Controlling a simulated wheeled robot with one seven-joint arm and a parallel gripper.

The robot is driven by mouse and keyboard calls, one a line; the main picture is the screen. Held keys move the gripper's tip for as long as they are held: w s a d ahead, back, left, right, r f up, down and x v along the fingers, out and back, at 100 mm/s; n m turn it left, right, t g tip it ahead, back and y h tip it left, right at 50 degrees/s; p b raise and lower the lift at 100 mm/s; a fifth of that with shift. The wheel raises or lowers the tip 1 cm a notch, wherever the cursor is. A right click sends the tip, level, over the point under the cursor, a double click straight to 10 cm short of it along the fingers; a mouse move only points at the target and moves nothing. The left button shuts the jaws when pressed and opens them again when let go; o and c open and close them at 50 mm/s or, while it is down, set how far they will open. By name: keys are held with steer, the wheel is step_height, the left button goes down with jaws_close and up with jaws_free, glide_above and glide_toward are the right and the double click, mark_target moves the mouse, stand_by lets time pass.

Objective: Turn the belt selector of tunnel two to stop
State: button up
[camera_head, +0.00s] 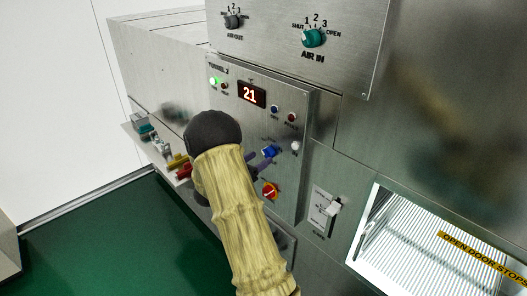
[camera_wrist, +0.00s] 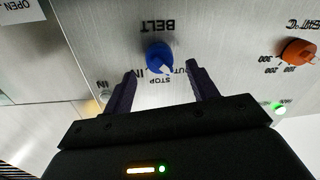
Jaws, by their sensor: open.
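The belt selector is a blue knob (camera_head: 269,152) on the tunnel panel (camera_head: 285,110), whose faint label appears to read TUNNEL 2. In the wrist view the blue knob (camera_wrist: 157,56) sits beside the upside-down word BELT. Its white pointer aims to the lower right, near the STOP label; I cannot tell the exact setting. My gripper (camera_wrist: 162,70) is open, its dark fingers on either side of the knob's lower part, with no clear contact seen. In the head view my gripper (camera_head: 260,159) is at the knob, partly hidden by my wrist.
A lit display (camera_head: 251,94) reads 21. An orange temperature knob (camera_wrist: 297,51) is right of the selector in the wrist view. A teal AIR IN knob (camera_head: 313,38) is above; a side shelf (camera_head: 150,146) stands left.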

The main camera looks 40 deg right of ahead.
mark_target(265, 155)
steer(key=d, duration=0.2)
steer(key=d+p, duration=0.1)
steer(key=shift+w+d, duration=0.15)
steer(key=shift+w, duration=0.1)
steer(key=c, duration=1)
